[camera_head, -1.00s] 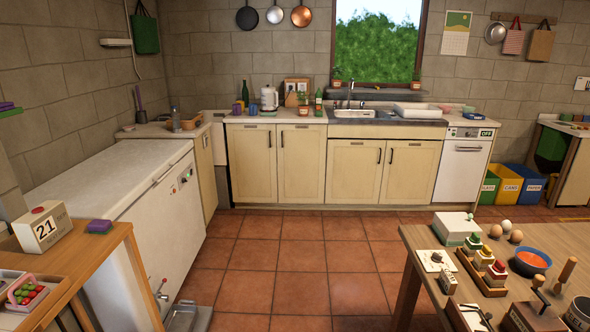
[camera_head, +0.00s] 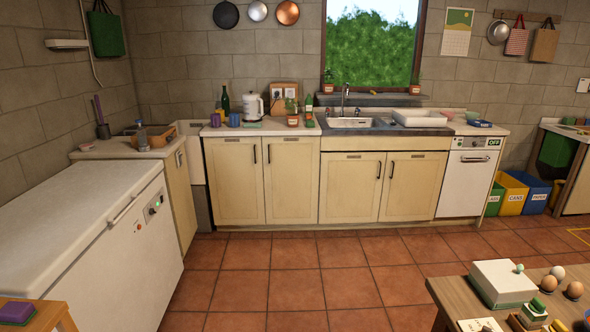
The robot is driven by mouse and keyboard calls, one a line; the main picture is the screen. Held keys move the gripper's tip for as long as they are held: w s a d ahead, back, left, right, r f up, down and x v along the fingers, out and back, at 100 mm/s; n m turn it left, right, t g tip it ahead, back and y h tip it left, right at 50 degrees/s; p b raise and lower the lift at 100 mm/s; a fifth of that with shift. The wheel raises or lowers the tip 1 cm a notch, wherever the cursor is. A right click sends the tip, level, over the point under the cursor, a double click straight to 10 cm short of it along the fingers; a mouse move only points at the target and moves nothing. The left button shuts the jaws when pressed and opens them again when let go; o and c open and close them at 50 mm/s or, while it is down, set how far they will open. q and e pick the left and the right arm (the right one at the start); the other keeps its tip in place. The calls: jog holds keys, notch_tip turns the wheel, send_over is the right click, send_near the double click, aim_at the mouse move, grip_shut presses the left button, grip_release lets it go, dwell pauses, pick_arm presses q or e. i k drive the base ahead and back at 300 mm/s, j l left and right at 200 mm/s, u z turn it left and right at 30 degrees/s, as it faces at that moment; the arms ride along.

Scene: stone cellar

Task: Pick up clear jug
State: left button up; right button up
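I cannot make out a clear jug for certain. A small see-through or greyish vessel (camera_head: 142,137) stands on the left end of the counter, in front of a wooden crate; it is too small to tell whether it is a jug. A white kettle (camera_head: 252,108) stands on the back counter, beside a green bottle (camera_head: 225,99) and purple and blue mugs (camera_head: 234,120). Neither of my grippers is in view.
A white chest freezer (camera_head: 75,220) stands along the left wall. A wooden table (camera_head: 455,298) with a white box (camera_head: 502,284) and eggs is at the front right. The tiled floor (camera_head: 290,280) between them is open up to the cabinets (camera_head: 292,187).

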aim_at(293, 112)
jog(key=i+z, duration=0.1)
jog(key=i, duration=1.1)
jog(key=i+j+z, duration=0.1)
jog(key=i, duration=1.05)
jog(key=i+l+z, duration=0.1)
jog(key=i+l, duration=0.15)
jog(key=i, duration=0.15)
jog(key=i+l+z, duration=0.1)
jog(key=i+l, duration=0.15)
jog(key=i, duration=0.2)
jog(key=i+l+z, duration=0.1)
jog(key=i, duration=0.35)
jog(key=i+l+z, duration=0.1)
jog(key=i+l, duration=0.15)
jog(key=i, duration=0.2)
